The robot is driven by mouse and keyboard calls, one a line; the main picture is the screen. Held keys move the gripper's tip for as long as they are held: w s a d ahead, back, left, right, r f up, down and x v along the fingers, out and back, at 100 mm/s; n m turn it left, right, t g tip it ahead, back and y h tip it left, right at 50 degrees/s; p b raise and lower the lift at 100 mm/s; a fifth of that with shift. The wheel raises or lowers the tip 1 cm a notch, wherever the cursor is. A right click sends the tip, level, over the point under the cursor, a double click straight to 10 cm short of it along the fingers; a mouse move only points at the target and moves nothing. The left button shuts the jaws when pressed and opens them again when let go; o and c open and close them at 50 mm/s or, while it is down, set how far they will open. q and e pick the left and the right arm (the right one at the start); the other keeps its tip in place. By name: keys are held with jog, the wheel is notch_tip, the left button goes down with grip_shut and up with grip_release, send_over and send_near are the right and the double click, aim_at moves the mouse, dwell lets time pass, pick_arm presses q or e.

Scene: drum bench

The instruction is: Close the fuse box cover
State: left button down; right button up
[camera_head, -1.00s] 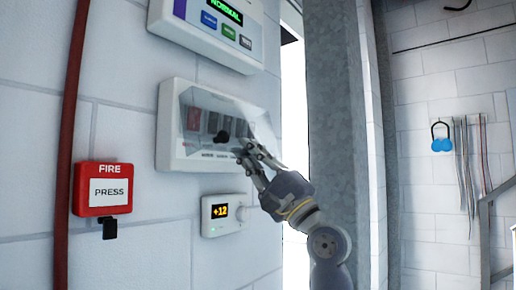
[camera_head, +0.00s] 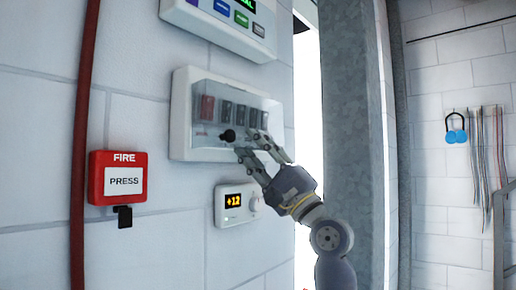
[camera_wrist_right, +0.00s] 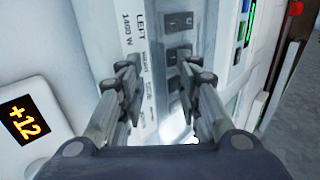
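The white fuse box (camera_head: 181,118) is on the wall in the middle of the head view. Its clear cover (camera_head: 215,88) lies over the row of switches, flat or nearly flat against the box; I cannot tell whether it is fully seated. A black knob (camera_head: 228,136) is at the cover's lower part. My right gripper (camera_head: 246,143) is open, its fingertips apart, just right of the knob at the box's lower right; contact is unclear. In the right wrist view the open fingers (camera_wrist_right: 153,72) are in front of the box's labels and switches (camera_wrist_right: 178,54). My left gripper is not in view.
A thermostat (camera_head: 236,204) reading +12 sits below the box, close to my right gripper. A control panel (camera_head: 225,33) is above. A red fire button (camera_head: 118,178) and a red pipe (camera_head: 83,130) are to the left. A grey metal column (camera_head: 352,110) stands at the right.

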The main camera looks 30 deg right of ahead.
jog(key=shift+s+d+r, duration=0.1)
jog(key=shift+s+d, duration=0.05)
jog(key=shift+s, duration=0.25)
jog(key=v, duration=1.1)
jog(key=shift+f, duration=0.4)
jog(key=shift+c, duration=0.6)
